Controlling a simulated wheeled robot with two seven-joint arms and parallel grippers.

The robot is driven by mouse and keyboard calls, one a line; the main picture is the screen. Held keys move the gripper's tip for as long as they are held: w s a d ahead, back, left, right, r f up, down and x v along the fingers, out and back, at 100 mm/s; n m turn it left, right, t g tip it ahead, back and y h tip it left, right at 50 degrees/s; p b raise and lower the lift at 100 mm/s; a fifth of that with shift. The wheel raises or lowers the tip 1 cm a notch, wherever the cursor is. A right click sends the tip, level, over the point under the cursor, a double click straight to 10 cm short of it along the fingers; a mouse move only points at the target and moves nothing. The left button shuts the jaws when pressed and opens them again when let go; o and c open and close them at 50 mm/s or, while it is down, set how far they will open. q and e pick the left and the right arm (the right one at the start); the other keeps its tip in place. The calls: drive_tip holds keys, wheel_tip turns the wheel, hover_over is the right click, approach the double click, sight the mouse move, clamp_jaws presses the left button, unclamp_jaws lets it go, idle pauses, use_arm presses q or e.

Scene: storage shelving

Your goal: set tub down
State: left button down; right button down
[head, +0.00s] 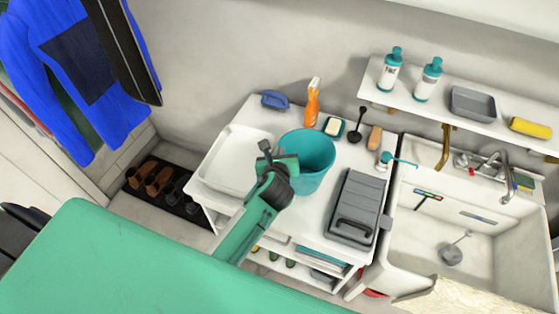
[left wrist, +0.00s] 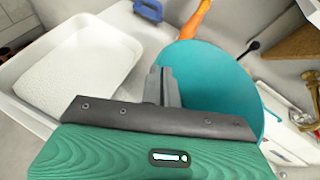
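The teal tub (head: 309,152) is round, open at the top and upright, over the middle of the white counter (head: 297,233). My left gripper (head: 277,160) is at the tub's left rim, with its fingers close together on the wall. The left wrist view shows the grey fingers (left wrist: 165,87) at the rim of the tub (left wrist: 215,85), which looks empty. I cannot tell whether the tub's base touches the counter; my gripper and the view angle hide part of it. My right gripper is not in view.
A white tray (head: 236,160) lies left of the tub, and a grey toolbox (head: 355,208) stands to its right. An orange spray bottle (head: 313,102), a blue brush (head: 275,99) and a soap dish (head: 333,127) are behind. A sink (head: 470,235) is at the right.

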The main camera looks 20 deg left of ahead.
use_arm(q)
wheel_tip(320, 180, down, 4)
drive_tip(key=shift+f, duration=0.1)
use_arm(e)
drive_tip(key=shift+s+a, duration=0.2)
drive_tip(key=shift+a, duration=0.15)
use_arm(q)
drive_tip(key=shift+f, duration=0.15)
drive_tip(key=c, duration=1.7)
unclamp_jaws()
